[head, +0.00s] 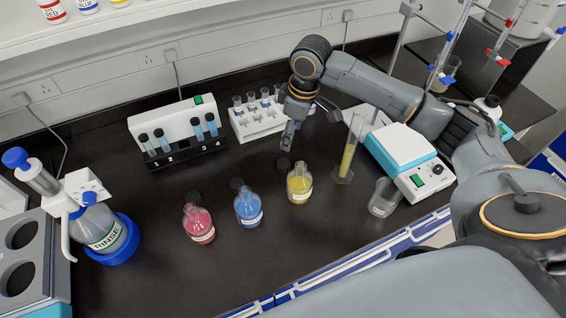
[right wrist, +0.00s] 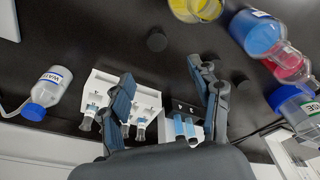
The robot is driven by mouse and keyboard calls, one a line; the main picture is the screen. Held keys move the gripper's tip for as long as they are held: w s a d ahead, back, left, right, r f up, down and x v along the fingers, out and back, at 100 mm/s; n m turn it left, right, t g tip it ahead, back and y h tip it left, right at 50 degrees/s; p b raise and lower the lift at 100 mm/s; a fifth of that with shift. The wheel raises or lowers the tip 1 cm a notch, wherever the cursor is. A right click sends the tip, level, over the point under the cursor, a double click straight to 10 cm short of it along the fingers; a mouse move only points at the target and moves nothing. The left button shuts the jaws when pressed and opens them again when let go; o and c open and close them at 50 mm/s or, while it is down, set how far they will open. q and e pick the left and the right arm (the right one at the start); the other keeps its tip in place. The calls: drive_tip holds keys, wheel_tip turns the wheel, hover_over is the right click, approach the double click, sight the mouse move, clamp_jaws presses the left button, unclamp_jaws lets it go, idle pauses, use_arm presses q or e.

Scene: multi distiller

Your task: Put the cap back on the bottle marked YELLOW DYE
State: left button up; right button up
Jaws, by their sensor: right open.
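The yellow bottle (head: 300,186) stands uncapped on the black bench, the rightmost of three round bottles; it also shows at the top edge of the right wrist view (right wrist: 196,9). A black cap (head: 284,164) lies on the bench just behind and left of it, and is a dark disc in the right wrist view (right wrist: 157,40). My right gripper (head: 287,146) is above the bench behind that cap, pointing down. In the right wrist view its fingers (right wrist: 162,72) are spread with nothing between them. The cap lies beyond the fingertips. My left gripper is not in view.
Blue (head: 248,208) and red (head: 199,224) bottles stand left, each with a black cap behind. A tube rack (head: 258,121) is behind my gripper. A measuring cylinder (head: 348,155), beaker (head: 383,198) and hotplate (head: 405,158) stand right. The front bench is clear.

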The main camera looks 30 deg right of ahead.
drive_tip(key=p, duration=0.1)
hover_over(284, 163)
drive_tip(key=f, duration=0.5)
drive_tip(key=s+f, duration=0.1)
drive_tip(key=f, duration=0.2)
drive_tip(key=shift+d+f, duration=0.1)
drive_tip(key=shift+f, duration=0.25)
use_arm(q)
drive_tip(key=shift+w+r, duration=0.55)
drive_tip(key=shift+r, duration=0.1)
use_arm(e)
drive_tip(key=shift+f+p, duration=0.15)
drive_tip(key=shift+p, duration=0.15)
drive_tip(key=f, duration=0.2)
drive_tip(key=w+f+p, duration=0.1)
drive_tip(key=f, duration=0.1)
drive_tip(key=shift+f, duration=0.4)
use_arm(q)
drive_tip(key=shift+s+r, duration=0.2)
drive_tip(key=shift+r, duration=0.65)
use_arm(e)
drive_tip(key=shift+s, duration=0.1)
drive_tip(key=shift+c, duration=0.2)
drive_tip(key=c, duration=0.8)
